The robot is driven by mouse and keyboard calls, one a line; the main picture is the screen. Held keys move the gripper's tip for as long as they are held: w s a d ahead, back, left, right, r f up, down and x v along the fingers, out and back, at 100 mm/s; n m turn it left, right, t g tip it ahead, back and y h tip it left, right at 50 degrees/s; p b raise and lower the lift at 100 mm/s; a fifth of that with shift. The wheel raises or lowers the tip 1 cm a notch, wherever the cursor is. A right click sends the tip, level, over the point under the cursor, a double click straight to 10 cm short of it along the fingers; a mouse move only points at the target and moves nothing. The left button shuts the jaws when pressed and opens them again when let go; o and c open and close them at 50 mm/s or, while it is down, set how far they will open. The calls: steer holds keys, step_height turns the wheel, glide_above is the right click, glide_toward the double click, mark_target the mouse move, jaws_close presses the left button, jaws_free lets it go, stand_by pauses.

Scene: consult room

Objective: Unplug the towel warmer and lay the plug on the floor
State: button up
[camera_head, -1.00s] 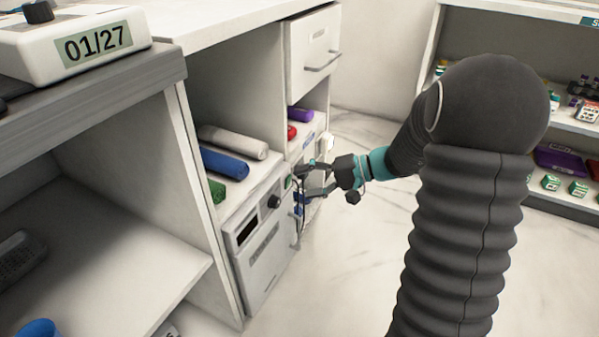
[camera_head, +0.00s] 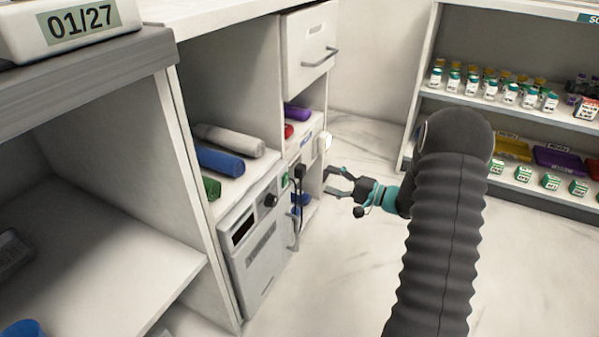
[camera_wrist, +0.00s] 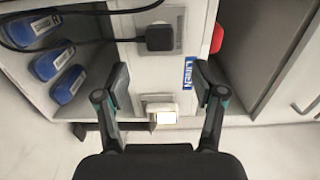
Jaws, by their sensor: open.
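The towel warmer (camera_head: 265,250) is a pale grey box with a dark display and a knob, in the lower part of the cabinet. A black plug (camera_head: 299,171) with a black cord sits at the cabinet's end face beside it. In the wrist view the plug (camera_wrist: 159,37) is against a grey socket plate (camera_wrist: 180,28), its cord running left. My gripper (camera_head: 328,181) is open and empty, to the right of the plug and apart from it. In the wrist view my open fingers (camera_wrist: 160,85) are spread below the plug, with nothing between them touching.
A white lit block (camera_wrist: 160,111) projects from the cabinet, also seen in the head view (camera_head: 325,142). Rolled towels (camera_head: 220,160) lie above the warmer. Blue items (camera_wrist: 60,60) stand in a side compartment. The floor (camera_head: 345,260) before the cabinet is clear. Stocked shelves (camera_head: 520,110) stand at right.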

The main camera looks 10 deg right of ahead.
mark_target(305, 175)
steer(key=x, duration=0.7)
steer(key=shift+a+f, duration=0.1)
steer(key=shift+f, duration=0.05)
steer(key=shift+x, duration=0.85)
steer(key=shift+f, duration=0.4)
stand_by(0.6)
jaws_close()
stand_by(0.3)
steer(key=v, duration=0.6)
stand_by(1.2)
